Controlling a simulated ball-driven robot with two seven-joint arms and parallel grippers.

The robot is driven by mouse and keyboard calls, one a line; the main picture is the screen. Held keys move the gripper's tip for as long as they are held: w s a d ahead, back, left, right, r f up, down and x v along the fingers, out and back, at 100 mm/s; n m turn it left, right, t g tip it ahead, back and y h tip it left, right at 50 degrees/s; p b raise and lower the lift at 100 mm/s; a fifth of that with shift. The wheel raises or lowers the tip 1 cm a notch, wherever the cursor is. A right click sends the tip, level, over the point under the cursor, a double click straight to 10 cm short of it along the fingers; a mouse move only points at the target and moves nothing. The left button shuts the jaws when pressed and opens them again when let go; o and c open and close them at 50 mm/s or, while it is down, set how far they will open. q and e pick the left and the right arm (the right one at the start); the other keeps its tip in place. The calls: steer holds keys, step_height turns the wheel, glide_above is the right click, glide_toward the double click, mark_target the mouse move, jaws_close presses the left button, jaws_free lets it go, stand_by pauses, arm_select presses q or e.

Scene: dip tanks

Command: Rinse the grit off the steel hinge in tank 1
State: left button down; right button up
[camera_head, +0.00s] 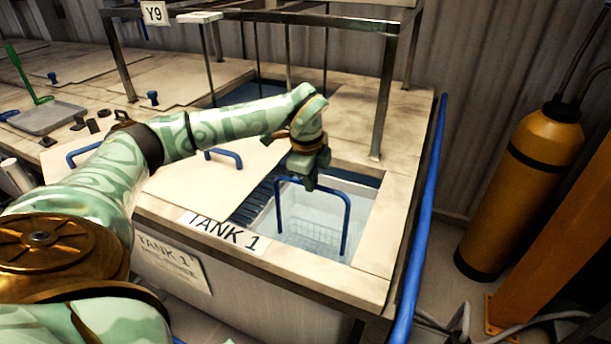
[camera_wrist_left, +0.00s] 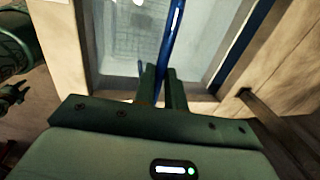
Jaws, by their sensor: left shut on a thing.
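Tank 1 (camera_head: 371,262) is open at its right part, with clear bluish water inside. A wire basket (camera_head: 315,232) sits in the water under a tall blue arched handle (camera_head: 348,212). My left gripper (camera_head: 303,182) is shut on the top bar of this handle. In the left wrist view, the fingers (camera_wrist_left: 163,88) close around the blue bar (camera_wrist_left: 174,38) above the tank opening. I cannot make out the steel hinge or any grit.
A pale lid (camera_head: 185,185) with a blue handle lies left of the opening. A metal frame (camera_head: 384,95) stands behind it. A blue rail (camera_head: 424,225) runs along the right edge, with a yellow cylinder (camera_head: 528,170) beyond. A grey tray (camera_head: 48,118) lies far left.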

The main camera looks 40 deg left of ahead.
mark_target(297, 181)
arm_select(q)
steer(key=shift+w+d+r, duration=0.1)
steer(key=shift+w+d, duration=0.1)
steer(key=shift+d, duration=0.3)
steer(key=shift+s+a, duration=0.25)
steer(key=shift+a, duration=0.5)
steer(key=shift+s+a, duration=0.25)
steer(key=shift+a, duration=0.5)
steer(key=shift+s+a, duration=0.25)
steer(key=shift+a, duration=0.5)
steer(key=shift+w+d, duration=0.2)
steer(key=shift+d, duration=0.35)
steer(key=shift+w+d, duration=0.15)
steer(key=shift+d, duration=0.4)
step_height(297, 181, up, 22)
steer(key=p, duration=1.9)
